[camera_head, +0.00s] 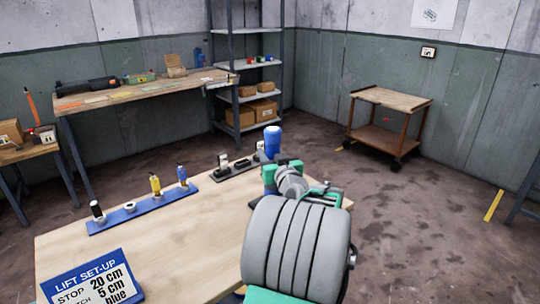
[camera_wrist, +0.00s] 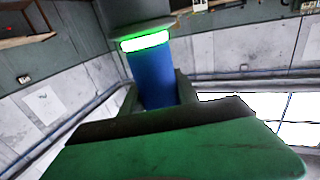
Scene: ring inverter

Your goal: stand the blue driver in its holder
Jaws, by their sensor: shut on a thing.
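My gripper (camera_head: 272,165) is shut on a blue driver (camera_head: 272,140), a blue cylinder that stands up out of the jaws above the far right of the bench. In the wrist view the driver (camera_wrist: 155,78) shows a lit green band and a wider grey end piece; its lower part is hidden by the gripper. A blue rack strip (camera_head: 165,202) lies on the bench to the left, apart from my gripper. It bears a pale round socket (camera_head: 130,207) that looks empty, a dark driver (camera_head: 97,211), a yellow one (camera_head: 155,186) and another small blue one (camera_head: 182,175).
A dark rack (camera_head: 237,168) with small black and white parts lies just left of my gripper. A sign (camera_head: 92,279) stands at the bench's front left. The middle of the bench top (camera_head: 170,250) is clear. Shelves (camera_head: 250,67) and a cart (camera_head: 389,99) stand farther back.

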